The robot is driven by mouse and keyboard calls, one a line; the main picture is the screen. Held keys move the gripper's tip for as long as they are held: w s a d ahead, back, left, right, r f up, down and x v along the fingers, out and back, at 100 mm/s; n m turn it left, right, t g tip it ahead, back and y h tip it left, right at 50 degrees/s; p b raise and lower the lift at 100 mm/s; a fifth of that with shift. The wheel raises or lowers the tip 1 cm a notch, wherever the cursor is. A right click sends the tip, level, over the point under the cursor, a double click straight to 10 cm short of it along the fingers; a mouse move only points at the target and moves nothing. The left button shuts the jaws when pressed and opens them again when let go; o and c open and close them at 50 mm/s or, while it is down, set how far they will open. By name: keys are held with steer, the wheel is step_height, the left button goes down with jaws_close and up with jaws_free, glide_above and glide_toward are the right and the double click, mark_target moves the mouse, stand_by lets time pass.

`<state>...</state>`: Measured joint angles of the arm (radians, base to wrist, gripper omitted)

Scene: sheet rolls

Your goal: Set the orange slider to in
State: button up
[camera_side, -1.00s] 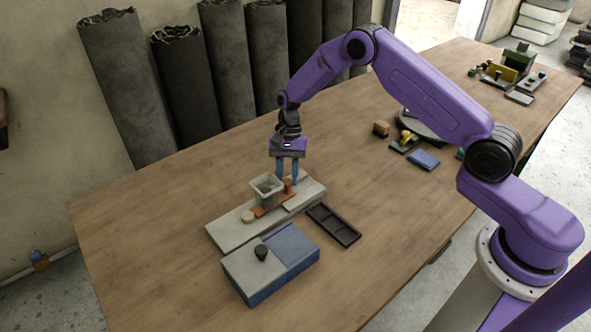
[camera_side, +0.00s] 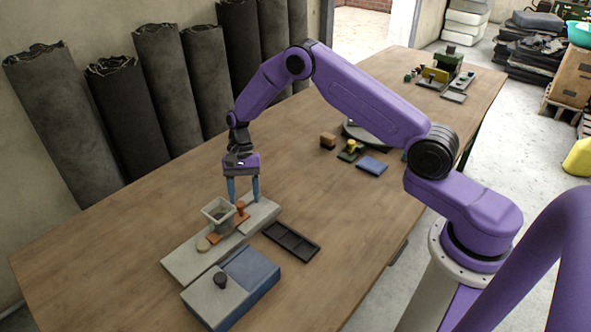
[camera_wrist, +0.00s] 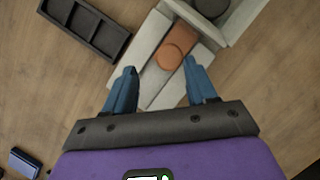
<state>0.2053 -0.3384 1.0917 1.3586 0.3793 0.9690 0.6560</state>
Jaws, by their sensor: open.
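The orange slider (camera_side: 241,211) is a flat strip with an upright round knob. It lies in a channel of the long grey base and runs beside and partly behind the grey square hopper (camera_side: 217,216). In the wrist view the slider's knob (camera_wrist: 174,55) shows from above, just beyond my fingertips. My gripper (camera_side: 243,199) points down over the base, with its blue fingers open and apart on either side of the knob in the side view. In the wrist view my gripper (camera_wrist: 160,78) is empty, and I cannot tell whether a finger touches the slider.
A blue and grey box with a black knob (camera_side: 220,280) stands in front of the base. A dark divided tray (camera_side: 291,241) lies to the right. A round beige disc (camera_side: 203,244) is on the base. Dark rolls (camera_side: 127,115) lean on the wall. The table's front right is clear.

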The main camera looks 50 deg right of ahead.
steer(key=d+v, duration=0.1)
steer(key=v, duration=1.7)
steer(key=s+a+n+t+h, duration=0.3)
steer(key=s+a+n, duration=0.2)
steer(key=n, duration=1.3)
step_height(320, 180, down, 17)
steer(key=shift+s+r, duration=0.1)
steer(key=shift+s, duration=0.1)
steer(key=d, duration=0.4)
step_height(320, 180, up, 18)
steer(key=s+a+r, duration=0.1)
steer(key=s+a, duration=0.1)
steer(key=s, duration=0.5)
steer(key=s+a+r+n, duration=0.1)
steer(key=s+a+r, duration=0.1)
steer(key=s, duration=0.6)
steer(key=s+a+r+n, duration=0.1)
steer(key=s+a, duration=0.1)
steer(key=s, duration=0.5)
steer(key=shift+s+a+r, duration=0.25)
steer(key=shift+s+r, duration=0.05)
steer(key=shift+s, duration=0.1)
